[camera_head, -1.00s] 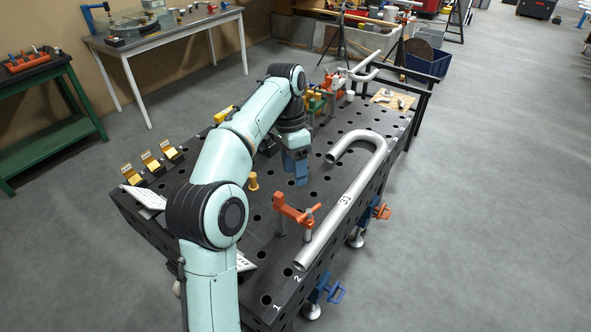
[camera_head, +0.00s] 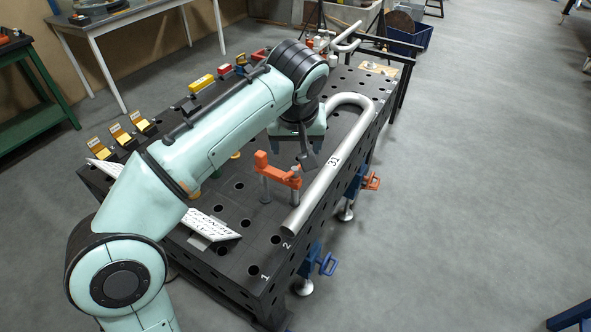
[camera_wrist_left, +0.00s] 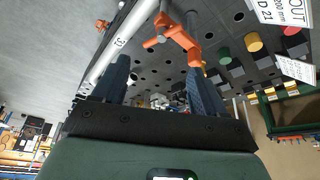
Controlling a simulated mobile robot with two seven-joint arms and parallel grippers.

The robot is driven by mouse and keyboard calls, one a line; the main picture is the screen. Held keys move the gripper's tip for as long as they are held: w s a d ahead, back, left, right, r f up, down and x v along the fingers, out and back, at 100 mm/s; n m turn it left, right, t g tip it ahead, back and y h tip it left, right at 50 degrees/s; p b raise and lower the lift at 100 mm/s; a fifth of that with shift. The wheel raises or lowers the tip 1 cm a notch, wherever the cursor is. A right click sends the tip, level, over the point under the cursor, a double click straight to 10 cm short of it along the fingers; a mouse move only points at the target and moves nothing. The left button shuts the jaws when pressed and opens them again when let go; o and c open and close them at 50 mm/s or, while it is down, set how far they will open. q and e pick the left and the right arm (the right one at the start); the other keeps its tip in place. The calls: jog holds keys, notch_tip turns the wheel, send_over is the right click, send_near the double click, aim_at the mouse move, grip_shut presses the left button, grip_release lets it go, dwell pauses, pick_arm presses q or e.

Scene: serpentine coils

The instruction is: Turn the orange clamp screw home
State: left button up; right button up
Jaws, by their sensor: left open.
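The orange clamp (camera_head: 278,173) stands on the dark perforated table, beside the near straight end of the silver bent pipe (camera_head: 322,188). Its screw end is on the pipe side, close to my gripper. In the left wrist view the orange clamp (camera_wrist_left: 184,40) shows beyond the fingers, with the screw's crossbar (camera_wrist_left: 154,42) near the pipe (camera_wrist_left: 116,46). My left gripper (camera_head: 302,155) is above and just behind the clamp in the head view; it also shows in the wrist view (camera_wrist_left: 158,68), open, with nothing between the fingers. Contact with the screw is not visible. My right gripper is out of view.
A white lettered plate (camera_head: 210,226) lies at the front left. Several yellow-and-black blocks (camera_head: 122,137) line the left edge. Floor on the right is open.

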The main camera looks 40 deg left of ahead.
aim_at(296, 169)
pick_arm(q)
jog(key=b+x, duration=0.2)
jog(key=x, duration=1)
